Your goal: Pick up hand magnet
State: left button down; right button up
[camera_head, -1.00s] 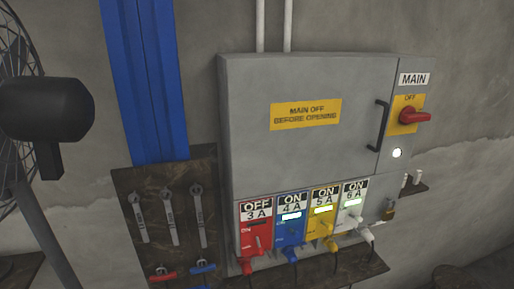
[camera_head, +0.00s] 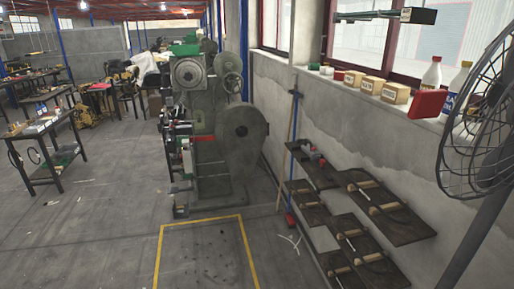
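I cannot make out a hand magnet for certain in the head view. A red block (camera_head: 428,103) lies at the near end of the windowsill, but I cannot tell what it is. Small red and grey items (camera_head: 313,152) sit on the farthest wall shelf, too small to name. Neither of my grippers is in view.
A large green-grey press (camera_head: 205,125) stands ahead on the floor. Dark shelves (camera_head: 378,210) with wooden-handled tools line the right wall. Boxes (camera_head: 396,92) and bottles (camera_head: 432,75) stand on the sill, beside a fan (camera_head: 480,110). Workbenches (camera_head: 45,130) stand left. The yellow-edged floor (camera_head: 200,260) is clear.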

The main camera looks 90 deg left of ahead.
aim_at(306, 148)
jog(key=u, duration=3.3)
jog(key=i, duration=1.7)
jog(key=u, duration=0.55)
jog(key=i, duration=1.75)
jog(key=z, duration=1.2)
jog(key=i, duration=1.1)
jog(key=z, duration=1.05)
jog(key=i, duration=0.2)
jog(key=z, duration=0.15)
